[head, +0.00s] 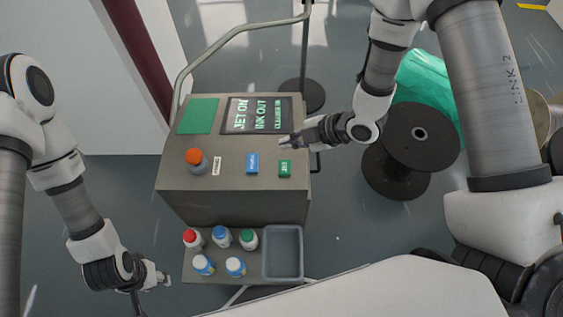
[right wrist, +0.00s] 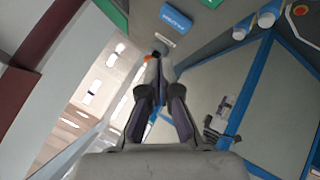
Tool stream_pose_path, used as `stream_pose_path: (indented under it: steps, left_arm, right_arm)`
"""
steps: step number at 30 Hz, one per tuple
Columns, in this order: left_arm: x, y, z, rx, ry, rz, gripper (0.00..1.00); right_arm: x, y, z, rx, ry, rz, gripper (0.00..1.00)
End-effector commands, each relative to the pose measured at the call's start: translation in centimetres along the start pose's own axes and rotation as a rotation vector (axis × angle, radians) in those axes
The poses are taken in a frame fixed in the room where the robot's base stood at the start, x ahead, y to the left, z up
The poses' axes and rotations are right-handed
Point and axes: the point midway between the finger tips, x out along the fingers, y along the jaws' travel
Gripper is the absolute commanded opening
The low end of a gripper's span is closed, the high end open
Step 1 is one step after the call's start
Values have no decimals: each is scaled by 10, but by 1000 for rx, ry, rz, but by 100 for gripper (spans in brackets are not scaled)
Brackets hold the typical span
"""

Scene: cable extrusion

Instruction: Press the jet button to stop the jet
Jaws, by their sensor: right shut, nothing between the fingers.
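The grey console (head: 225,187) stands in the middle of the head view. Its green jet button (head: 285,168) is at the right of the front row, beside a blue button (head: 253,162). The screen (head: 256,115) reads JET ON, INK OUT and a third line. My right gripper (head: 287,143) is shut and empty, above the console's right side, beyond the jet button and apart from it. In the right wrist view its closed fingers (right wrist: 157,58) point toward the blue button (right wrist: 176,18); part of a green piece shows at the top edge. My left gripper (head: 155,290) appears open and empty, low at the left.
An orange knob (head: 195,156) stands up at the console's left. Several bottles (head: 221,238) and a grey tray (head: 282,252) sit on a shelf in front. A dark cable spool (head: 410,140) stands to the right. A bent rail (head: 225,40) runs behind the console.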

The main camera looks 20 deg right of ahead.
Motion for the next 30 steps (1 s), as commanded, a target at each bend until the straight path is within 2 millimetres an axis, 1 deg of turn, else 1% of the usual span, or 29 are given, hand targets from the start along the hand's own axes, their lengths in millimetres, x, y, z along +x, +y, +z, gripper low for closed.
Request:
stream_pose_path:
  steps: [4, 8, 18, 21, 25, 30]
  left_arm:
    - [4, 0, 0, -1, 1, 0, 40]
    - [14, 0, 0, -2, 1, 0, 40]
    - [55, 0, 0, -1, 1, 0, 40]
    - [64, -1, 0, -1, 1, 0, 40]
    - [71, -1, 0, -1, 1, 0, 40]
    - [70, -1, 0, -1, 1, 0, 40]
  right_arm:
    - [3, -2, 2, -1, 0, 0, 0]
    - [11, -8, 8, 0, 0, 0, 0]
    - [46, -34, 34, -1, 0, -1, 0]
    - [55, -40, 40, -1, 0, -1, 0]
    - [61, -45, 44, -1, 0, -1, 0]
    - [62, -45, 45, -1, 0, -1, 0]
